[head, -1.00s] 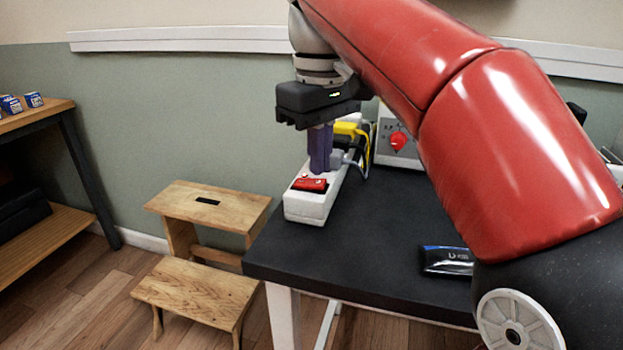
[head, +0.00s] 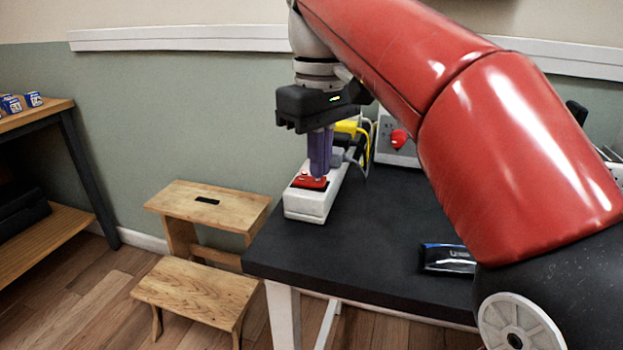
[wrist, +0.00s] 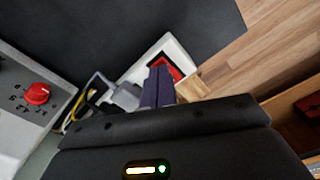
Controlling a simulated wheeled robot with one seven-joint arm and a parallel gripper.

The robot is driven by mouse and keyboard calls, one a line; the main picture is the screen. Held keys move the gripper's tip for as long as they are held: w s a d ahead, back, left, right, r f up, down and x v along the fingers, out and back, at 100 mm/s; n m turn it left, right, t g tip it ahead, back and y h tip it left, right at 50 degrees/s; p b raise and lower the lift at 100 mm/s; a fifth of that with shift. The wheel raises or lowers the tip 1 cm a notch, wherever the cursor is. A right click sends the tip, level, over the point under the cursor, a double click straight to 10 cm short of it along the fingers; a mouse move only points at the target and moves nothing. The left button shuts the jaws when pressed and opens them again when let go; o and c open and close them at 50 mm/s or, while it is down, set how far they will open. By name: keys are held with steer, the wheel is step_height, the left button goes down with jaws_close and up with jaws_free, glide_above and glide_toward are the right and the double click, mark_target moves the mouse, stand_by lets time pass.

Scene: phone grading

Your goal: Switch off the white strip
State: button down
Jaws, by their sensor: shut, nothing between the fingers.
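The white strip (head: 310,206) lies along the left edge of the dark table. Its red switch (head: 308,182) is at the near end, and plugs with yellow and grey leads sit further back. My gripper (head: 320,174) is shut and empty, pointing down with its purple fingertips at the switch; I cannot tell whether they touch it. In the wrist view the fingers (wrist: 158,88) cover part of the red switch (wrist: 166,63), and the strip (wrist: 178,50) shows around it. The switch's rocker position is hidden.
A dark blue packet (head: 446,259) lies near the table's front edge (head: 370,297). A wooden step stool (head: 200,285) stands left of the table. The middle of the tabletop is clear.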

steer(key=shift+f+b, duration=0.3)
steer(key=shift+f, duration=0.3)
step_height(320, 180, up, 5)
steer(key=p, duration=0.5)
steer(key=shift+r+p, duration=0.2)
steer(key=shift+p, duration=0.1)
steer(key=shift+r, duration=0.9)
